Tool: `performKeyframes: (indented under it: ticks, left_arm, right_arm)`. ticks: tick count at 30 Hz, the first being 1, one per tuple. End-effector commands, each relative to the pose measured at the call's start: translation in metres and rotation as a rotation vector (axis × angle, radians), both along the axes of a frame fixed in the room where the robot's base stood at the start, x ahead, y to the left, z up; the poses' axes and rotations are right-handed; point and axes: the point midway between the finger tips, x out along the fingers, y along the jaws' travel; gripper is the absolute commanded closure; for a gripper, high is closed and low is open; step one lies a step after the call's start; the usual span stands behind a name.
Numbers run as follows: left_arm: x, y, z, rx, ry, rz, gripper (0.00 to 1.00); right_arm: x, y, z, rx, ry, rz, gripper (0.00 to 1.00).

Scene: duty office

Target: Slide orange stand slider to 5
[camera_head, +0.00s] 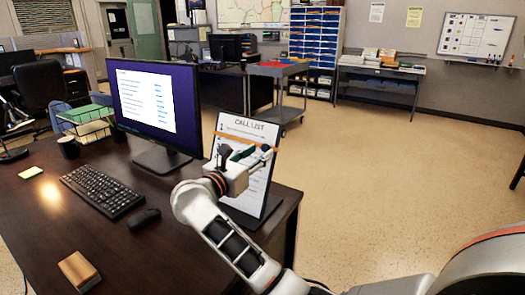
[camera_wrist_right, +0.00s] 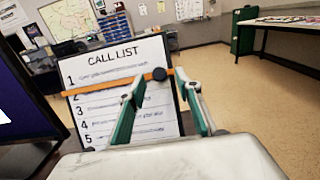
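The call list stand (camera_head: 262,178) is a dark-framed white board, upright at the desk's right end; its sheet (camera_wrist_right: 98,72) shows rows numbered 1 to 5 in the right wrist view. The orange slider (camera_wrist_right: 108,82) crosses the sheet between numbers 1 and 2, with a dark round knob (camera_wrist_right: 159,74) near its right end. In the head view the slider (camera_head: 226,136) is partly behind my gripper. My right gripper (camera_wrist_right: 160,80) is open, its green-padded fingers on either side of the knob; contact cannot be told. My left gripper is not in view.
The monitor (camera_head: 157,105) stands just left of the stand. The keyboard (camera_head: 102,191), mouse (camera_head: 144,218) and a wooden block (camera_head: 78,270) lie on the dark desk (camera_head: 185,265). The floor (camera_head: 380,170) right of the desk is clear; a grey cart (camera_head: 279,70) stands behind.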

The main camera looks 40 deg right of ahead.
Motion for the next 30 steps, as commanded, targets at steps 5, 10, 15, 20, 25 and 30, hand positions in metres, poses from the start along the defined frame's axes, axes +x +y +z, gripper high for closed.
performKeyframes:
  ticks: [5, 10, 15, 20, 25, 30]
  left_arm:
    - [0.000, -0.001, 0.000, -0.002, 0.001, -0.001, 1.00]
    - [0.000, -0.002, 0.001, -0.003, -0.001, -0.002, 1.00]
    - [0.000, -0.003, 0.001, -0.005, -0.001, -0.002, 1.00]
    - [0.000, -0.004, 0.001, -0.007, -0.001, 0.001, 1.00]
    - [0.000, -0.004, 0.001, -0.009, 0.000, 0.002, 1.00]
    - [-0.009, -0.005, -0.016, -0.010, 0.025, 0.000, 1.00]
  right_arm:
    - [0.008, -0.019, 0.000, -0.002, 0.001, -0.001, 0.66]
    - [0.010, -0.024, 0.000, 0.001, 0.001, 0.001, 0.66]
    - [0.010, -0.025, 0.000, 0.001, 0.001, 0.001, 0.66]
    - [0.010, -0.024, 0.000, 0.001, 0.001, 0.000, 0.97]
    - [0.010, -0.024, -0.001, 0.001, 0.001, 0.001, 1.00]
    - [0.008, -0.016, -0.029, 0.002, 0.009, 0.003, 1.00]
